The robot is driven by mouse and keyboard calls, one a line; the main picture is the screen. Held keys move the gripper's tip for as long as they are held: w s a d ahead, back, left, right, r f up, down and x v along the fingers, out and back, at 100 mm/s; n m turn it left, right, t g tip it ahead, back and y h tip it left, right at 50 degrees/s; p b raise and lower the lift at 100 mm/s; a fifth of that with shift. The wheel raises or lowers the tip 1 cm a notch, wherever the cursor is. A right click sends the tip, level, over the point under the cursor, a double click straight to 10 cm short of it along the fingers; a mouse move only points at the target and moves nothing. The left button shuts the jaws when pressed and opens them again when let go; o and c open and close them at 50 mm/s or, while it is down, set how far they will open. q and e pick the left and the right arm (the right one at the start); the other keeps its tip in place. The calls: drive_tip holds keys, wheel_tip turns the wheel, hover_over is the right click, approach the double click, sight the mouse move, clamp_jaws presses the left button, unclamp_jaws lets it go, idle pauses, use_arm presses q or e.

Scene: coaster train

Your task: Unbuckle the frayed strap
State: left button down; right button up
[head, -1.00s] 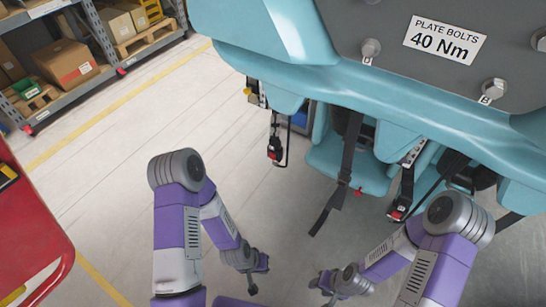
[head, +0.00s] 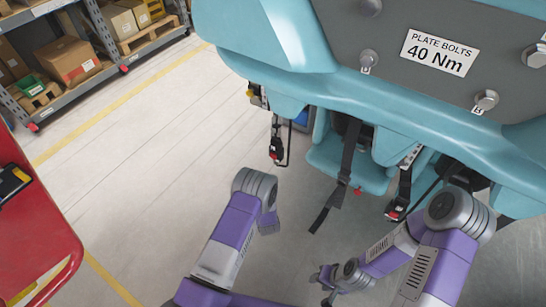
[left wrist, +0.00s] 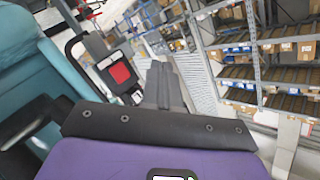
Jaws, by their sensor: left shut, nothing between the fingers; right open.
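Dark straps hang below the teal coaster car. The longest strap (head: 345,165) ends in a loose tail over the floor. A black buckle with a red button (head: 276,150) hangs to its left, and another red-tipped buckle (head: 397,208) hangs to its right. I cannot tell which strap is frayed. In the left wrist view a buckle with a square red button (left wrist: 120,74) is left of my left gripper (left wrist: 163,80), which is shut and empty. My right gripper (head: 321,286) is open and empty, below the straps.
The teal car body (head: 400,95) with a grey plate overhangs the straps. A red cart (head: 45,225) stands at the left edge. Shelving with boxes (head: 70,62) is at the back left. The floor between them is clear.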

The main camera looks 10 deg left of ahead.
sight(274, 156)
use_arm(q)
drive_tip(key=shift+w, duration=0.1)
drive_tip(key=w+d+b, duration=0.2)
drive_tip(key=w+d, duration=0.1)
drive_tip(key=w, duration=0.5)
drive_tip(key=shift+b, duration=0.4)
drive_tip(key=shift+w, duration=0.1)
idle(1.7)
drive_tip(key=shift+w+d, duration=0.15)
drive_tip(key=shift+w, duration=0.15)
drive_tip(key=shift+w+d, duration=0.2)
drive_tip(key=shift+w, duration=0.3)
idle(0.6)
idle(0.3)
drive_tip(key=shift+s+a+p, duration=0.35)
drive_tip(key=shift+s+p, duration=0.3)
drive_tip(key=shift+s, duration=0.25)
